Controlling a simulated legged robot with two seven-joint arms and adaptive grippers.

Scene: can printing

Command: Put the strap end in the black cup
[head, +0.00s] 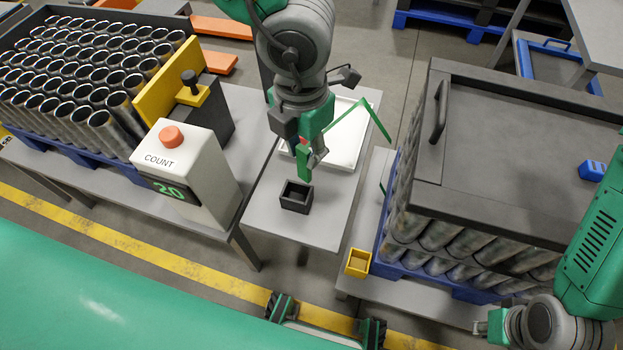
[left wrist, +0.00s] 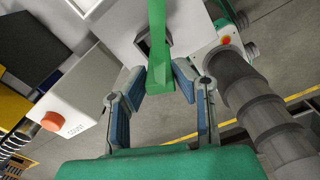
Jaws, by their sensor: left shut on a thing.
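The black cup (head: 296,196) is a small square open box on the grey table in the head view. In the left wrist view it is a dark shape (left wrist: 144,44) partly hidden behind the green strap (left wrist: 157,35). My left gripper (head: 313,158) is shut on the strap end (head: 303,163), which hangs in the air a little above and behind the cup, apart from it. The strap (head: 374,115) rises from the gripper to the right, folds and drops towards the can rack. In the left wrist view the strap passes between my fingertips (left wrist: 160,80).
A white tray (head: 347,140) lies behind the cup. A counter box (head: 187,175) reading 20 stands to the left, beside a crate of upright metal tubes (head: 60,75). A dark-topped rack of cans (head: 500,150) stands to the right, with a small yellow box (head: 357,264) before it.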

